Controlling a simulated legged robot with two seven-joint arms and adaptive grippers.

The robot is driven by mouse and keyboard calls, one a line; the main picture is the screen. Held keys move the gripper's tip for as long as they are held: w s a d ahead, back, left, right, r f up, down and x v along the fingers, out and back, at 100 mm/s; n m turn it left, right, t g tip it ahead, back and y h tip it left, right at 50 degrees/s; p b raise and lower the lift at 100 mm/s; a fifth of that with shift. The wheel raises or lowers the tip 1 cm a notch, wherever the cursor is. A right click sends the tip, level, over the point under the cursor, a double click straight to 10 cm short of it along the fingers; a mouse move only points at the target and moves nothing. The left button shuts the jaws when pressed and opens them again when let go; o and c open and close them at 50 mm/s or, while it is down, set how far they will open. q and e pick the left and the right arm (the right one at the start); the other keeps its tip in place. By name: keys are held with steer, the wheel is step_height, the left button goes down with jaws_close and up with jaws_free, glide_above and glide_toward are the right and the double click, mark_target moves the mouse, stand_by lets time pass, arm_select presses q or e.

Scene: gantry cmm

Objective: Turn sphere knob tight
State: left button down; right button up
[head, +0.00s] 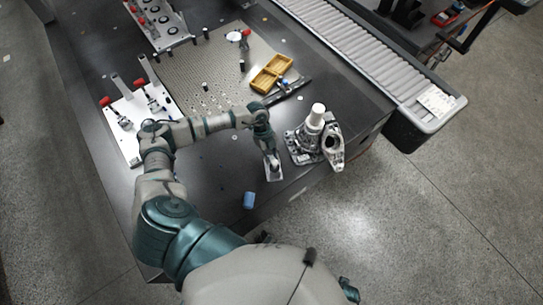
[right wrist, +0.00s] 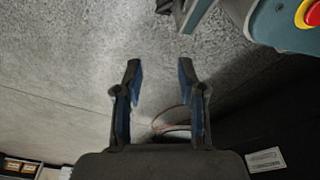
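I cannot make out a sphere knob for certain. Red ball-like tops (head: 105,101) show on a white fixture plate (head: 122,128) at the left of the dark table. A metal fixture (head: 302,148) with an upright white cylinder (head: 317,112) stands near the table's right front edge. My left gripper (head: 271,168) points down just left of this fixture, apart from the cylinder. Its fingers are too small to tell open from shut, and a pale metallic shape there hides details. My right gripper (right wrist: 160,75) is open and empty, with grey floor behind it.
A perforated plate (head: 205,75) with small dark pegs lies behind my left arm. A yellow tray (head: 270,74) lies at its right edge. A blue cylinder (head: 249,200) is near the front edge. A roller conveyor (head: 350,50) runs along the right. Dark table is bare around the blue cylinder.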

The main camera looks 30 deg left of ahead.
arm_select(q)
steer(key=shift+m, duration=0.3)
steer(key=shift+w+m+g, duration=0.1)
steer(key=shift+m+g, duration=0.3)
steer(key=shift+m, duration=0.5)
steer(key=shift+m+y+p, duration=0.3)
steer(key=shift+m+y, duration=0.1)
steer(key=shift+m, duration=0.4)
steer(key=m+g, duration=0.1)
steer(key=m, duration=0.1)
steer(key=shift+d+m+y, duration=0.1)
steer(key=shift+m+y, duration=0.3)
steer(key=shift+m+g+y, duration=0.3)
steer(key=shift+m, duration=0.6)
arm_select(e)
steer(key=shift+s+f, duration=0.2)
steer(key=shift+f, duration=0.25)
steer(key=shift+s+f, duration=0.1)
steer(key=shift+s, duration=0.3)
